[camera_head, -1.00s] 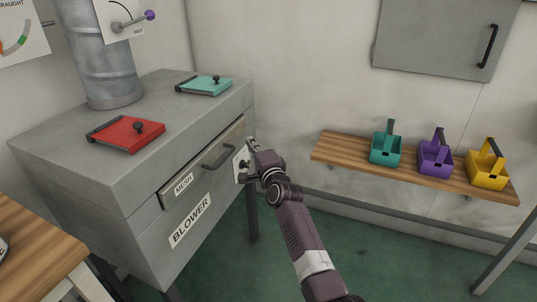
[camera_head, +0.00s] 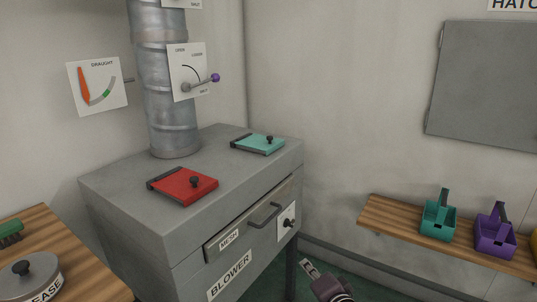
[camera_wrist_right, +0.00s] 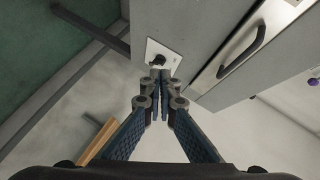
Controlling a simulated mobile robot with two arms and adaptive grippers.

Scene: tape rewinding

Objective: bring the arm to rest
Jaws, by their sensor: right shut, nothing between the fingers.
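My right gripper (camera_wrist_right: 161,82) is shut and empty in the right wrist view. Its fingertips point at the white switch plate with a black knob (camera_wrist_right: 158,58) on the blower box; I cannot tell how wide the gap is. In the head view my right gripper (camera_head: 308,266) shows at the bottom edge, below and apart from the black knob (camera_head: 290,222). Most of the right arm is outside the head view. My left gripper is not in view.
The grey blower box (camera_head: 130,225) has a mesh drawer handle (camera_head: 264,214) beside the knob. A wooden shelf (camera_head: 395,225) with teal (camera_head: 438,222) and purple (camera_head: 495,240) carriers is on the right. A wooden table (camera_head: 75,262) stands at the left.

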